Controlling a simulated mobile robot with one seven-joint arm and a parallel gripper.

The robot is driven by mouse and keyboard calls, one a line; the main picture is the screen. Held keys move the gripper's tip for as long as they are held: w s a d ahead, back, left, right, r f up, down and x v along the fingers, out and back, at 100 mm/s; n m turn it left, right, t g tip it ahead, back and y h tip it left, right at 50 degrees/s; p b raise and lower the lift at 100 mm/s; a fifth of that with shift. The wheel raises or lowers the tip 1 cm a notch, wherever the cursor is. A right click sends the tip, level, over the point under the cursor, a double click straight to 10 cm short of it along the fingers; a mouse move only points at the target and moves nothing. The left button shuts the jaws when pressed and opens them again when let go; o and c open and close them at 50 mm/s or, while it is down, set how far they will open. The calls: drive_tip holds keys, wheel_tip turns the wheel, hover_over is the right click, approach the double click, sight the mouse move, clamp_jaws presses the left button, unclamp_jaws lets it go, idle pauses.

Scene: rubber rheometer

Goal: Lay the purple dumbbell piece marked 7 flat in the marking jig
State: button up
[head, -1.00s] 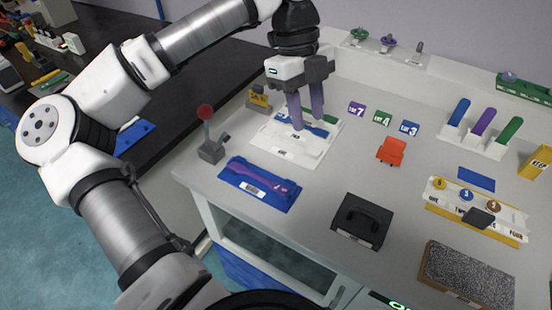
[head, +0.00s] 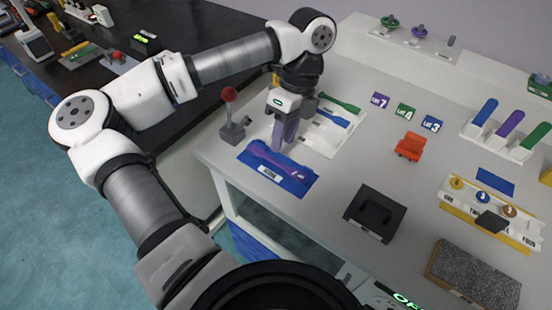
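The purple dumbbell piece (head: 270,159) lies along the top of a flat blue block (head: 300,187) with a white label, at the front left of the bench. I cannot read a mark on the piece or tell how deep it sits. My gripper (head: 283,146) points down, its purplish fingertips at the far edge of the block, close to the piece. Contact and the finger gap are unclear. Behind it is a white board (head: 324,140) with a green dumbbell piece (head: 340,103) and a blue one (head: 334,118), partly hidden by my gripper. I cannot tell for certain which holder is the marking jig.
A red-knobbed lever (head: 230,118) stands left of the blue block. A black box with a handle (head: 375,213), an orange item (head: 410,146) and small lot tags (head: 405,112) lie to the right. Bench surface between the blue block and black box is clear.

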sight(276, 161)
drive_tip(key=shift+p+x, duration=0.7)
drive_tip(key=shift+x, duration=1.65)
drive_tip(key=shift+w+a, duration=0.1)
drive_tip(key=shift+a, duration=0.05)
drive_tip(key=shift+c, duration=0.4)
drive_tip(key=shift+r, duration=0.1)
clamp_jaws()
